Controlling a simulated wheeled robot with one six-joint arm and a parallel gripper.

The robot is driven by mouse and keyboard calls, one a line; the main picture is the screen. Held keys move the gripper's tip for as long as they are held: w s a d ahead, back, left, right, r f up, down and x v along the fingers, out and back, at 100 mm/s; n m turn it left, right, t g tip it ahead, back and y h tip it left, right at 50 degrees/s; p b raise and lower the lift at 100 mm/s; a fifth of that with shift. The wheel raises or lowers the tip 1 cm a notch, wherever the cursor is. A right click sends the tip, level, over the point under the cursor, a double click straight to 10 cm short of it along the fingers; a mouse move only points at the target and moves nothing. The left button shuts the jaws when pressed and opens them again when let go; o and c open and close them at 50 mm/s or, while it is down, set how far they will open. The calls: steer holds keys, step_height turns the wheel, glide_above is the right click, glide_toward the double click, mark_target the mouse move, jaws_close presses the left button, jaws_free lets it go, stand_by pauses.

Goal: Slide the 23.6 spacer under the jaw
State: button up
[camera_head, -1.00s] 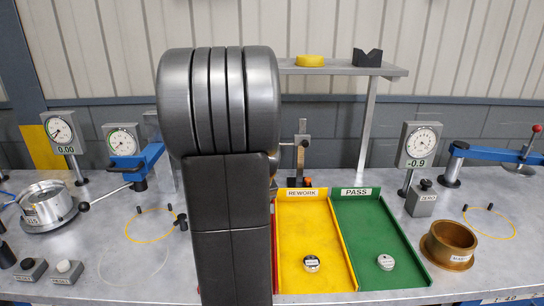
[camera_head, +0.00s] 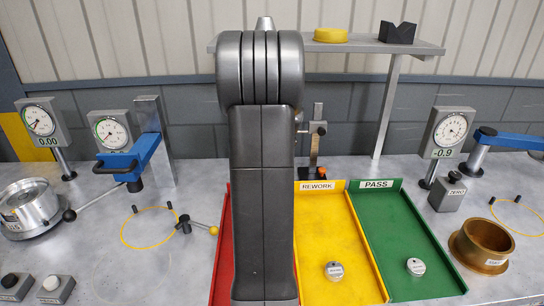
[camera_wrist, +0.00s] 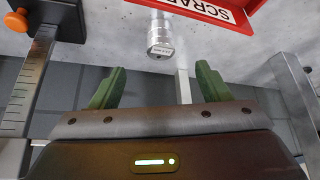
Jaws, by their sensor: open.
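In the wrist view a small silver cylinder (camera_wrist: 160,38) with a pale label stands near the scrap tray; the label is too small to read, so I cannot tell if it is the 23.6 spacer. My gripper (camera_wrist: 160,80) is open and empty, its two green fingers apart, with the cylinder beyond and between the fingertips. A gauge post (camera_wrist: 27,85) with a ruled scale, dark block and orange knob is at the left. The gauge (camera_head: 317,135) shows behind the rework tray in the head view. The jaw is not clearly visible. My arm hides the gripper and cylinder there.
A red tray (camera_head: 222,250), yellow rework tray (camera_head: 325,225) and green pass tray (camera_head: 395,220) lie side by side; the latter two each hold a silver part. A brass bowl (camera_head: 455,255) stands right. A shelf (camera_head: 425,49) is behind. A blue clamp (camera_head: 135,160) stands left.

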steer(key=p+x, duration=0.2)
steer(key=x, duration=1.1)
steer(key=shift+w+a+f+p, duration=0.1)
steer(key=shift+w+f+p, duration=0.05)
steer(key=shift+f+p, duration=0.25)
steer(key=c, duration=1.3)
